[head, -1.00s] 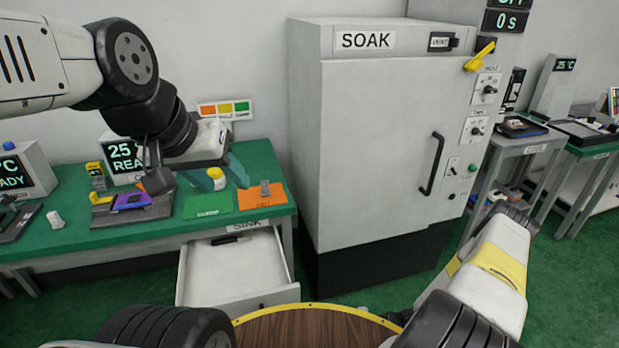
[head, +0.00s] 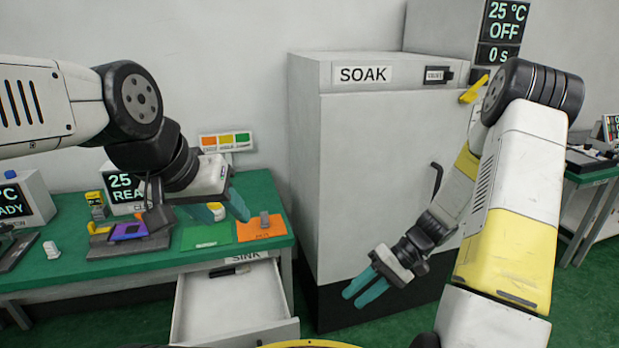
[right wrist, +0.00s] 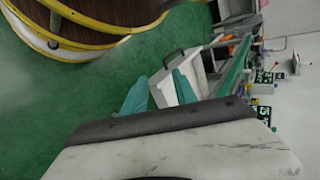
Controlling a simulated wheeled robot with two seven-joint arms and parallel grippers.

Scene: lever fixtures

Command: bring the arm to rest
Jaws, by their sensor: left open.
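My left gripper (head: 226,207) hangs open over the green bench at the left in the head view. Its teal fingers are above the green mat and partly hide a small white jar (head: 215,212). I cannot tell whether they touch it. My right arm (head: 500,220) reaches down from the right, in front of the SOAK cabinet. My right gripper (head: 364,287) points down and left in front of the cabinet's dark base. Its teal fingers stand apart with nothing between them. They also show in the right wrist view (right wrist: 160,92).
The white SOAK cabinet (head: 360,160) has a dark handle (head: 437,178) partly behind my right arm. An open drawer (head: 225,300) juts from the bench (head: 70,270) under the SINK label. Orange mat (head: 262,228) and purple device (head: 128,231) lie on the bench. Green floor is open at far right.

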